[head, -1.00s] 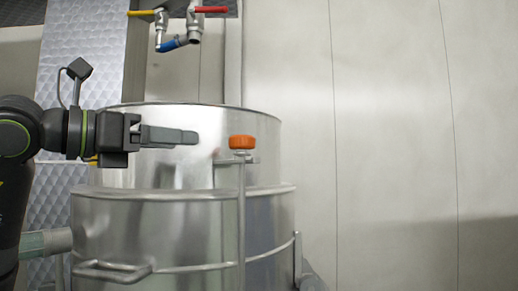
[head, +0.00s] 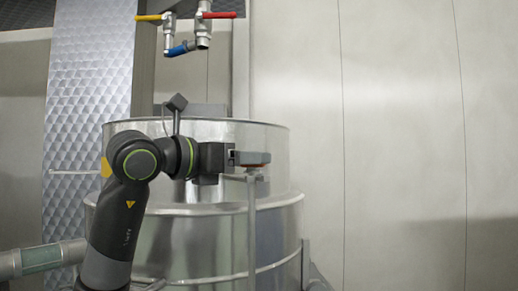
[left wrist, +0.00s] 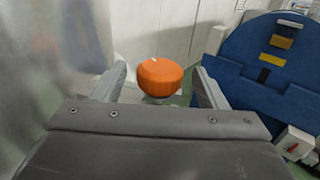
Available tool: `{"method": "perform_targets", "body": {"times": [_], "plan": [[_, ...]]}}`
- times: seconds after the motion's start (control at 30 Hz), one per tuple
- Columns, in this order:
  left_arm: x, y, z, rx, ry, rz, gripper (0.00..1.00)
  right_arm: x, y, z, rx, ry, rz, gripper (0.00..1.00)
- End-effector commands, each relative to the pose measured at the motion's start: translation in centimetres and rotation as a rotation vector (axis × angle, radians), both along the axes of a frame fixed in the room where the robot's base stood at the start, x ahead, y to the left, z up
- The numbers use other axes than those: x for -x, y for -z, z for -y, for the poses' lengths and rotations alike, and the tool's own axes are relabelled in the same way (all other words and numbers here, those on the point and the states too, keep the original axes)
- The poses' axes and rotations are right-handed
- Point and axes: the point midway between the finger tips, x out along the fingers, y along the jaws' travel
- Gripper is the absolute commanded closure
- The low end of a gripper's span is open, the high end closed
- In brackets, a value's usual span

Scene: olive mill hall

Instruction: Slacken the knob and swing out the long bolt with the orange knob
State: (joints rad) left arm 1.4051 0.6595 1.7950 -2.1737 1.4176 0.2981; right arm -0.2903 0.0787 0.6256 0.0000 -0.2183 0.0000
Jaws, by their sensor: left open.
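The orange knob (head: 256,175) sits on top of the long upright bolt (head: 252,230) at the front of the steel vessel (head: 185,225). In the head view most of the knob is hidden behind my left gripper (head: 262,158). In the left wrist view the knob (left wrist: 160,77) shows whole, between the two spread fingers of the gripper (left wrist: 161,82). The gripper is open, with a gap visible on both sides of the knob. The bolt stands upright. My right gripper is not in view.
Taps with yellow, blue and red handles (head: 186,34) hang above the vessel. A pale panelled wall (head: 400,150) fills the right side. A blue rounded machine part (left wrist: 255,65) stands to the right in the left wrist view. The space right of the knob looks clear.

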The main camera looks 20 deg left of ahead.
Motion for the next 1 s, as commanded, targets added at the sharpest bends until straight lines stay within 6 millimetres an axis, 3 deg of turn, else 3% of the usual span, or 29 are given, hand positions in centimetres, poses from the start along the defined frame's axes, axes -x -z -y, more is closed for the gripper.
{"method": "perform_targets", "body": {"times": [0.3, 0.67, 1.0], "plan": [[-3.0, -0.1, 2.0, 0.001, 0.001, -0.001, 0.34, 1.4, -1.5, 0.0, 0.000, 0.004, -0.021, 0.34], [-3.3, 0.0, 2.2, 0.000, 0.000, 0.000, 0.34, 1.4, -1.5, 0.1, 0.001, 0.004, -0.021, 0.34], [-3.2, 0.0, 2.2, -0.001, 0.000, 0.001, 0.78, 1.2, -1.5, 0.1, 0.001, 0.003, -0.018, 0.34]]}}
